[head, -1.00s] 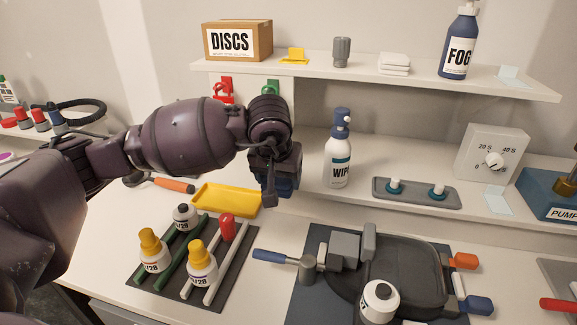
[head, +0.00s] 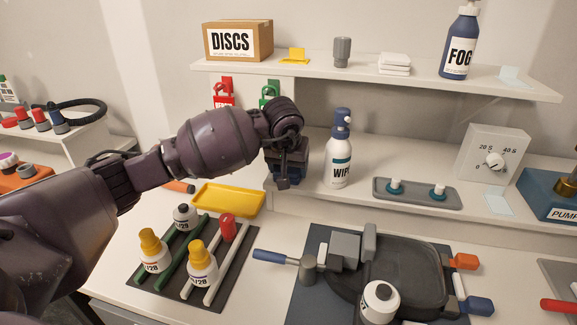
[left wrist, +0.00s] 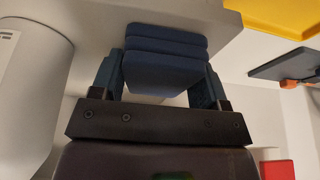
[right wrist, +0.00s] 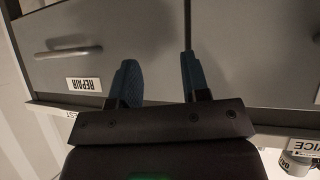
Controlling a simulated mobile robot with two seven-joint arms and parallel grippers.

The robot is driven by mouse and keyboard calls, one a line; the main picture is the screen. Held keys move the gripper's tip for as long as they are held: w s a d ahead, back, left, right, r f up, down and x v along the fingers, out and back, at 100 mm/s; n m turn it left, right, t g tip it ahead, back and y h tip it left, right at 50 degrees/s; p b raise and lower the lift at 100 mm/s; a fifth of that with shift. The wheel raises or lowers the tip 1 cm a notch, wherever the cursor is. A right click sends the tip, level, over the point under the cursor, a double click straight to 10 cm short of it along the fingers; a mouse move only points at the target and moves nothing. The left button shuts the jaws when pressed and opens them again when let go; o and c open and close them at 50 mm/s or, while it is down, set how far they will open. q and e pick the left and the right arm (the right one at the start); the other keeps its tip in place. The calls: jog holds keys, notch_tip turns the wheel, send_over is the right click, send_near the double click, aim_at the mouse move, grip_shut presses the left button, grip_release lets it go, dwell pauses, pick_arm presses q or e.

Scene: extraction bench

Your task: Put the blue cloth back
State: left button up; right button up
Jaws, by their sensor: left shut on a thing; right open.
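The blue cloth (left wrist: 165,62) is a dark blue folded stack between the fingers of my left gripper (left wrist: 160,82) in the left wrist view. In the head view, my left gripper (head: 287,170) is at the left end of the lower shelf, just left of the white WIPE bottle (head: 339,160). It mostly hides the cloth there. The cloth is by the white shelf surface; I cannot tell whether it rests on it. My right gripper (right wrist: 158,82) is open and empty in front of grey drawers in the right wrist view, and is out of the head view.
A yellow tray (head: 228,200) and a rack of bottles (head: 237,262) are below my left arm. Red and green tags (head: 269,92) hang behind the gripper, under the upper shelf (head: 330,72). A grey tray (head: 415,200) with teal-ringed pieces is right of the WIPE bottle.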

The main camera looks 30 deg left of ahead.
pick_arm(q)
jog(key=shift+f, duration=0.1)
jog(key=o, duration=1.2)
jog(key=shift+r, duration=0.3)
jog(key=v, duration=1.1)
jog(key=shift+s+r, duration=0.15)
jog(key=shift+r, duration=0.2)
